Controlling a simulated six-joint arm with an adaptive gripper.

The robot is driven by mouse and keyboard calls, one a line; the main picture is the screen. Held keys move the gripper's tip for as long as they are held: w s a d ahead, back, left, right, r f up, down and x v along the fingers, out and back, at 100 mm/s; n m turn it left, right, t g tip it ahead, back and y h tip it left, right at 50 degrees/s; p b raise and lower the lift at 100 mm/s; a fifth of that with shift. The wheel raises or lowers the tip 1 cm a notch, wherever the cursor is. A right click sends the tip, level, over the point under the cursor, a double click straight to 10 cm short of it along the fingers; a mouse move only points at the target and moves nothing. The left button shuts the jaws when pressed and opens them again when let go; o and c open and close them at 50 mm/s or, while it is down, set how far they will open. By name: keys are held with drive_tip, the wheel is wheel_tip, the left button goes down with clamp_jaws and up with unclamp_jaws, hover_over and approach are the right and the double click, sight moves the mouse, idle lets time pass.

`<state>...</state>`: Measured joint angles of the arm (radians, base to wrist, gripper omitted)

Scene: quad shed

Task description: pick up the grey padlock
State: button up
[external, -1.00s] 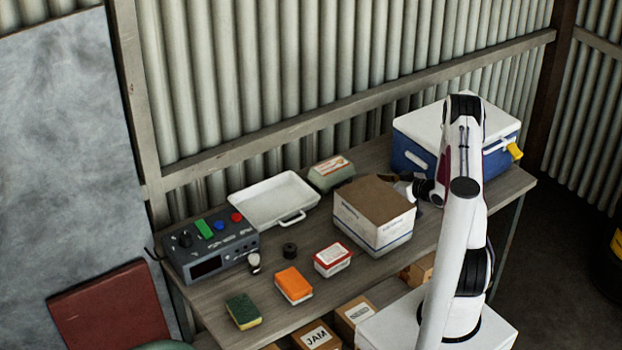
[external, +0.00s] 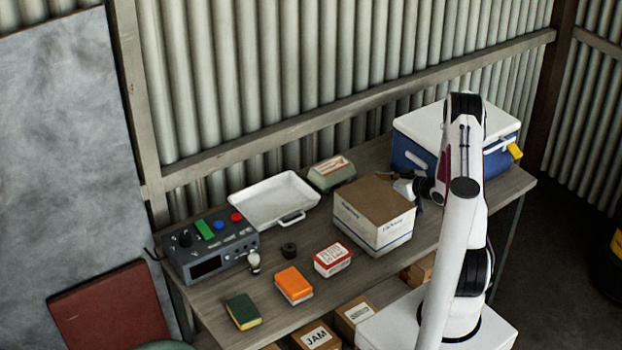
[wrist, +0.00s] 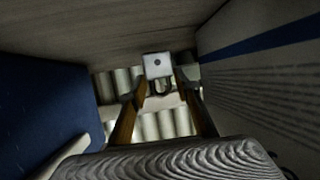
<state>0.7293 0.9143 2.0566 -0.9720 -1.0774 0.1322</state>
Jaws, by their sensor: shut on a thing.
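The grey padlock (wrist: 157,66) shows in the wrist view as a pale block with a dark round spot and a dark shackle. It sits between the fingertips of my gripper (wrist: 160,88), which is shut on it. Whether it touches the bench top cannot be told.
The cardboard box (external: 374,212) and the blue cooler (external: 408,155) with a white lid stand close on either side of my gripper. A white tray (external: 268,202), an egg carton (external: 331,174) and a control box (external: 210,250) stand farther left on the bench.

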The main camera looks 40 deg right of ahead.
wheel_tip(320, 180, up, 9)
idle(0.7)
idle(0.6)
